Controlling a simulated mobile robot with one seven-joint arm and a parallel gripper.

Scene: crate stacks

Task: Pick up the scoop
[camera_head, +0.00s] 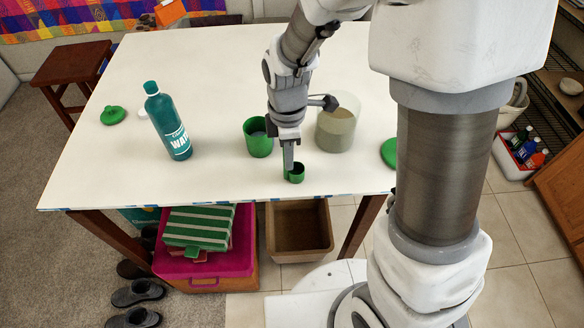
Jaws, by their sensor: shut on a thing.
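The scoop (297,174) looks like a small green cup near the front edge of the white table (220,185). My gripper (288,170) comes down from above and is shut on the scoop at its left side. The fingers hide part of it. I cannot tell whether the scoop rests on the table or is just above it.
A larger green cup (257,142) stands just left of my gripper. A clear container (336,128) with pale contents stands behind right. A teal bottle (168,125) and a green lid (113,115) are at left; another green disc (389,152) lies at right.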

